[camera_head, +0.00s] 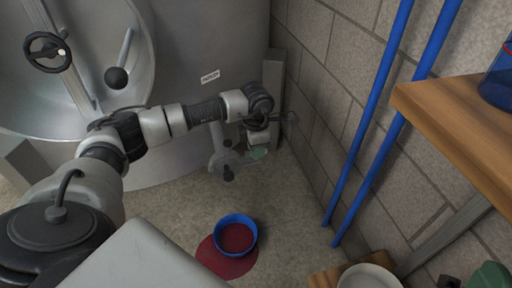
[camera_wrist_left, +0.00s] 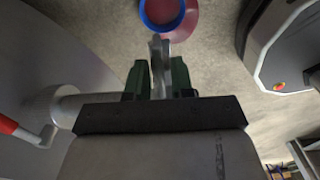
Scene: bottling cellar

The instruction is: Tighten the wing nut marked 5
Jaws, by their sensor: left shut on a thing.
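My left gripper (camera_head: 262,148) is low in front of the big steel tank (camera_head: 190,60), beside an outlet fitting (camera_head: 224,160) with dark knobs. In the left wrist view the dark green fingers of the gripper (camera_wrist_left: 160,80) are closed around a narrow grey metal piece (camera_wrist_left: 160,52) that sticks out beyond them. I cannot tell for certain whether this piece is a wing nut or a lever. No mark 5 is readable in either view. The fingers hide the sides of the piece. My right gripper does not show.
A blue bowl (camera_head: 236,219) of red liquid stands on a red floor stain (camera_head: 224,262). Blue pipes (camera_head: 372,133) run along the block wall (camera_head: 330,75) at right. A wooden shelf (camera_head: 465,115) juts out at the right.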

